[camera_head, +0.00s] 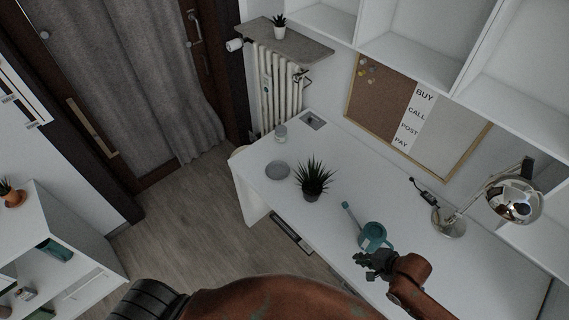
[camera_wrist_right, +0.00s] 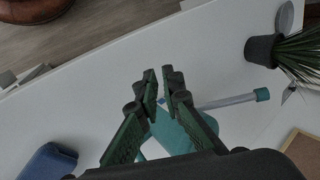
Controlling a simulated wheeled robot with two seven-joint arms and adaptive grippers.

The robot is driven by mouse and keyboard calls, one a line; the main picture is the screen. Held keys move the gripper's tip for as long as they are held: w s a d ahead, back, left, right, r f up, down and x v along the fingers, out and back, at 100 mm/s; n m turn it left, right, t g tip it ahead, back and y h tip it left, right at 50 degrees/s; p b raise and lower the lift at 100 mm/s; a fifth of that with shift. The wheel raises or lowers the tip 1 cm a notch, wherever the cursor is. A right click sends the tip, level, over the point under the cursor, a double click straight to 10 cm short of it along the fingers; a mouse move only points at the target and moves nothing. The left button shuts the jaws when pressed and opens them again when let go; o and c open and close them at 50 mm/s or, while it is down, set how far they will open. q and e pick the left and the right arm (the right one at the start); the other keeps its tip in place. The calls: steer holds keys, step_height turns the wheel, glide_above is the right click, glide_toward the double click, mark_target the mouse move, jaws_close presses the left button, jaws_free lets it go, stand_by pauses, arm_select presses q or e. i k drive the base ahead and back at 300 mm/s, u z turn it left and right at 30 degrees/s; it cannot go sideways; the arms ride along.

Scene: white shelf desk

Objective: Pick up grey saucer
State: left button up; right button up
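The grey saucer (camera_head: 277,170) lies flat on the far left part of the white desk (camera_head: 335,232), behind and left of the potted plant. It also shows in the right wrist view (camera_wrist_right: 285,17), cut by the frame at the top right. My right gripper (camera_head: 372,262) is above the desk near the teal watering can, well to the right of the saucer. In the right wrist view its fingers (camera_wrist_right: 162,82) are a little apart with nothing held between them; the can is seen behind them. My left gripper is not in view.
The potted plant (camera_head: 313,178) stands between my right gripper and the saucer. The teal watering can (camera_head: 375,236) is close to the gripper, its spout towards the plant. A desk lamp (camera_head: 450,222) is at the right.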

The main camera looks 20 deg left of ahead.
mark_target(276, 170)
steer(key=u, duration=0.45)
steer(key=i, duration=0.6)
steer(key=u, duration=0.55)
